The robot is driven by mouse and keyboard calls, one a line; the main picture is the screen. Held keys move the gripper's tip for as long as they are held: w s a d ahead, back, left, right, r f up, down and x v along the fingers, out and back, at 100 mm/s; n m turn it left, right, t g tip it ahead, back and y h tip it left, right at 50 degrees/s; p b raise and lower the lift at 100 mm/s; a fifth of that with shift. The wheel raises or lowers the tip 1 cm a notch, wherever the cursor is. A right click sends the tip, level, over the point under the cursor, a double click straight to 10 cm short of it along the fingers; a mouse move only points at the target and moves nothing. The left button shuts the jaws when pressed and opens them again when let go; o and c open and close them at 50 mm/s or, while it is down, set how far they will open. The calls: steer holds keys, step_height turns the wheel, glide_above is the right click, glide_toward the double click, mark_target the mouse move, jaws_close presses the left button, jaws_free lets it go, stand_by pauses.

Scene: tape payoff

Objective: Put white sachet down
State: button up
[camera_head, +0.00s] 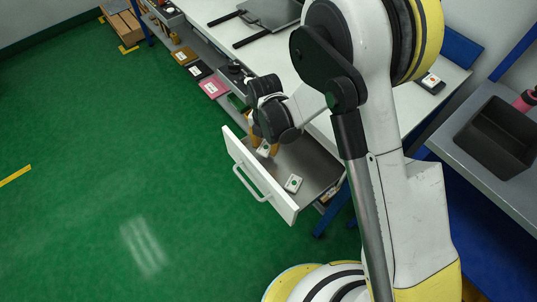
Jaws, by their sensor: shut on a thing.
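An open drawer (314,160) with a white front and a grey inside sticks out from below the worktop. My gripper (263,143) reaches down into its left part, and the arm's wrist covers much of it. It is shut on a small white sachet (264,151), which shows just below the fingers, low over the drawer floor. I cannot tell whether the sachet touches the floor. A second small white packet (293,183) with a green mark lies flat in the drawer, nearer the front right, apart from my gripper.
The white worktop (222,10) above the drawer holds a dark flat device and a small packet on a dark base (431,83). A lower shelf carries coloured boxes, one pink (213,87). A black bin (497,138) is on a grey bench at right. Green floor is clear at left.

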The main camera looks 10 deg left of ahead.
mark_target(266, 152)
steer(key=shift+f+b, duration=0.65)
steer(key=shift+f, duration=1.25)
steer(key=shift+f, duration=0.1)
steer(key=shift+f, duration=0.15)
steer(key=o, duration=1)
steer(key=shift+o, duration=0.2)
steer(key=shift+r, duration=0.2)
